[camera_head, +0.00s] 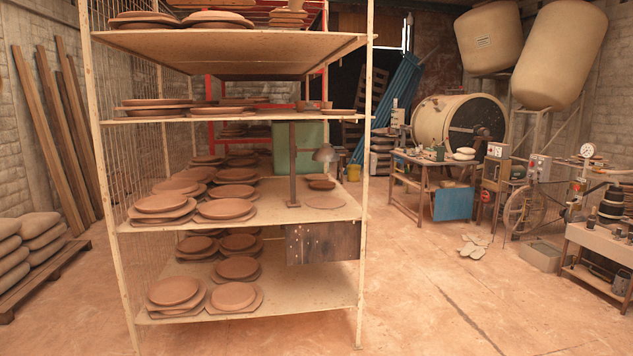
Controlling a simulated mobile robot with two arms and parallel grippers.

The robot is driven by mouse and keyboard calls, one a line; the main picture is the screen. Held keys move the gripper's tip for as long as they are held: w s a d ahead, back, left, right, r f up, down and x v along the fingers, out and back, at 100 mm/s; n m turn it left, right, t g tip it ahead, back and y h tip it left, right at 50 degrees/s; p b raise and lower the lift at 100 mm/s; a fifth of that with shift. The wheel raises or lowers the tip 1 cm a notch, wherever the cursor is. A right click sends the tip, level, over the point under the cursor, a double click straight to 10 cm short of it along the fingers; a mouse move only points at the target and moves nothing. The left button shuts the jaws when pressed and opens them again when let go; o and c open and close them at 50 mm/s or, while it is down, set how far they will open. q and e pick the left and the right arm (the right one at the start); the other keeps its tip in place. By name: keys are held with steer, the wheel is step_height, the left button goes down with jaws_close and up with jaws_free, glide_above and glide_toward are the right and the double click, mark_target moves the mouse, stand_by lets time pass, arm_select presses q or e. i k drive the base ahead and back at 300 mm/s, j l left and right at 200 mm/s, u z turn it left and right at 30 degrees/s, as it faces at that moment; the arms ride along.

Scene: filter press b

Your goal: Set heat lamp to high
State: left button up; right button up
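A dark lamp with a cone-shaped shade (325,154) is mounted on an upright post (293,165) at the right of the middle shelf of a wooden rack (345,208). Its shade hangs over a small stack of clay dishes (321,182) and a flat clay disc (325,202). I cannot make out a switch or its setting at this distance. A dark board (323,243) with small marks hangs below the lamp at the shelf's front edge. Neither of my grippers is in view.
The rack's other shelves hold clay plates. Stacked sacks (40,229) on a pallet and leaning planks (50,140) stand at left. A workbench (408,182), a large drum (460,122) and a gauge stand (586,165) are at right. Clear floor (430,290) lies right of the rack.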

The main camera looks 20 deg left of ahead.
mark_target(326, 153)
steer(key=i+j+u, duration=0.1)
steer(key=i, duration=0.5)
steer(key=i+j+u, duration=0.1)
steer(key=i+j, duration=0.15)
steer(key=i, duration=0.35)
steer(key=i+j+u, duration=0.1)
steer(key=i, duration=0.45)
